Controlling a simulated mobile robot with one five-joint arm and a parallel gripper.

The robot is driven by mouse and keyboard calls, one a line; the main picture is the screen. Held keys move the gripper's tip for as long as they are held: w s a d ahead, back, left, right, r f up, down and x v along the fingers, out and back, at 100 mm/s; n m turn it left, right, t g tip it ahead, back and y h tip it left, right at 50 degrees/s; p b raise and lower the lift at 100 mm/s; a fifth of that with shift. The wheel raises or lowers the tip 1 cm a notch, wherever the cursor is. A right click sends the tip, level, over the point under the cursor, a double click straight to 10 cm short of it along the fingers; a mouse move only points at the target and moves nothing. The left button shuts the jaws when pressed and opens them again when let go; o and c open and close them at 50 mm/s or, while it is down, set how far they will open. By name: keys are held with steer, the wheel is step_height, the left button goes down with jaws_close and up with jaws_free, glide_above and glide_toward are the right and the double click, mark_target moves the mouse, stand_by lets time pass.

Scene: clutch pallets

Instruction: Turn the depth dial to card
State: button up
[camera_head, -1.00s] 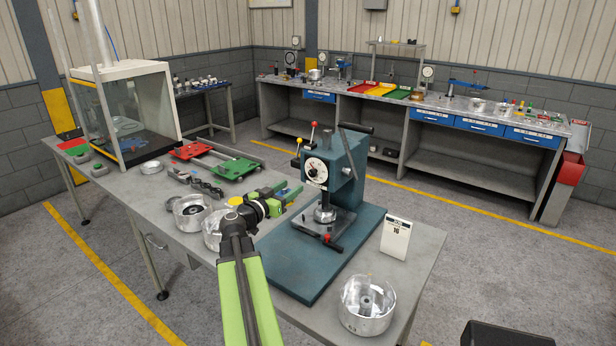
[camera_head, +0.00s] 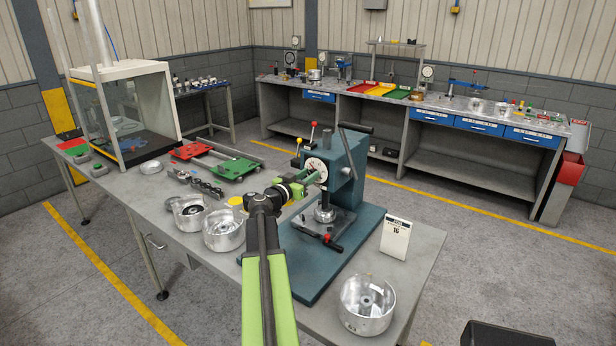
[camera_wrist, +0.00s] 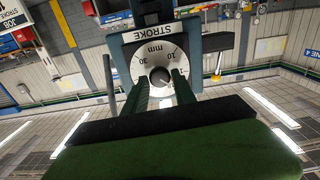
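The blue-green press (camera_head: 350,165) stands on its plate on the near bench. Its white round depth dial (camera_head: 314,164) faces my arm. The white card (camera_head: 396,240) right of the press shows 16. My gripper (camera_head: 318,178) is at the dial's front. In the wrist view the green fingers of my gripper (camera_wrist: 160,84) are open, one on each side of the knob; contact is unclear.
Lever handles with yellow and red knobs (camera_head: 299,142) rise beside the dial. A red-knobbed part (camera_head: 327,238) lies at the press base. Metal cups (camera_head: 223,229) stand left of my arm, and another cup (camera_head: 366,303) stands at the front right.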

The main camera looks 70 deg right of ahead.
jaws_close()
steer(key=shift+n, duration=0.6)
steer(key=shift+o, duration=2.3)
jaws_free()
steer(key=shift+a, duration=0.1)
steer(key=v, duration=1.7)
steer(key=shift+a, duration=0.1)
